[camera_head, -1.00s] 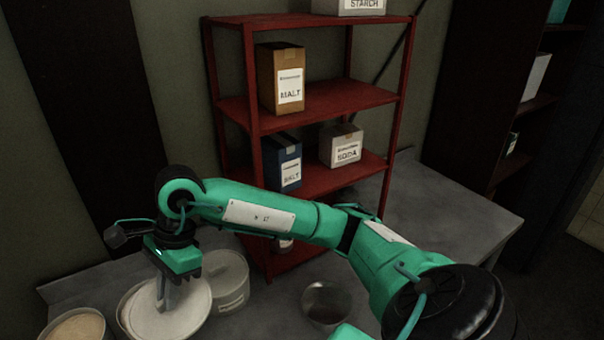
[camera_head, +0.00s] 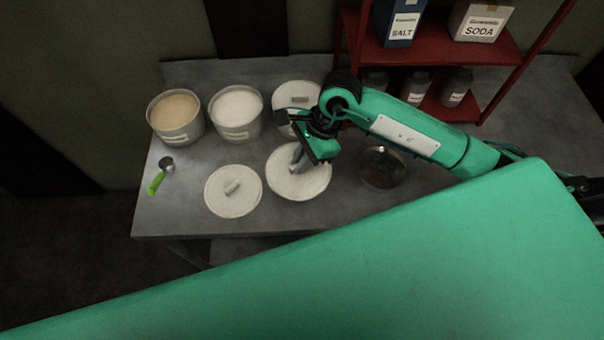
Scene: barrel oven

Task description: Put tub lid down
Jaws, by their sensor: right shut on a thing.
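My right gripper (camera_head: 298,162) is shut on the knob of a round white tub lid (camera_head: 306,185). The lid is level, at or just above the grey table, in front of the tubs; I cannot tell if it touches. A second round lid (camera_head: 228,203) with a knob lies on the table just left of it. Three tubs stand in a row behind: an open one with tan contents (camera_head: 175,118), an open one with white contents (camera_head: 237,115), and one with its lid on (camera_head: 297,95), partly hidden by my right arm. My left gripper is out of view.
A green-handled scoop (camera_head: 158,180) lies at the table's left side. A metal bowl (camera_head: 382,170) stands right of the held lid, under my right arm. A red shelf (camera_head: 430,57) with boxes and dark jars stands behind. My green body part covers the foreground.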

